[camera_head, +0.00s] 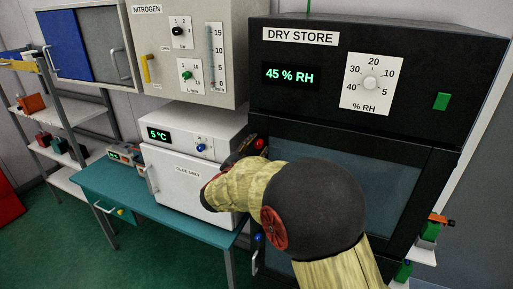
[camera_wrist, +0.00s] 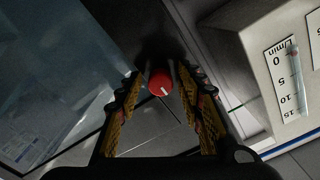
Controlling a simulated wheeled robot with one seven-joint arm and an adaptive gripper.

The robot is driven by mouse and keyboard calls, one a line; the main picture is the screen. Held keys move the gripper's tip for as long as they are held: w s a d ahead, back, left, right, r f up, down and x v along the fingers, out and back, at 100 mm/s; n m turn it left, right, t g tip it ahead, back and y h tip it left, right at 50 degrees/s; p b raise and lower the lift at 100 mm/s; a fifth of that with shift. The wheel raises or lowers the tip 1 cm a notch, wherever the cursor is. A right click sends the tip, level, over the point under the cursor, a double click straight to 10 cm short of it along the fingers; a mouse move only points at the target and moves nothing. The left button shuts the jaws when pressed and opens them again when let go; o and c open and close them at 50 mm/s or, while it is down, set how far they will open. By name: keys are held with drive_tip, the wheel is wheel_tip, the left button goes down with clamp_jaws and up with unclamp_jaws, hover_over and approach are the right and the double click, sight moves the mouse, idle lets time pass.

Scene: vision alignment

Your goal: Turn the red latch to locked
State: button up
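The red latch (camera_head: 260,143) is a round red knob on the upper left edge of the black dry store cabinet (camera_head: 290,140). In the wrist view the red latch (camera_wrist: 160,85) has a white mark pointing down and slightly right. My gripper (camera_wrist: 160,77) has one finger on each side of the knob, with narrow gaps showing; whether the tips touch it is unclear. In the head view my gripper (camera_head: 244,151) is just left of the latch, partly hidden by my arm. The latch's position labels are not visible.
The white glue fridge (camera_head: 175,178) stands on a teal table (camera_head: 120,190) left of my arm. The nitrogen panel (camera_head: 160,50) hangs above it. A blue knob (camera_head: 258,238) sits lower on the dry store's left edge. Open green floor (camera_head: 170,255) lies front left.

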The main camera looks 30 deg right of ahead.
drive_tip(key=shift+o, duration=0.2)
drive_tip(key=v, duration=1.2)
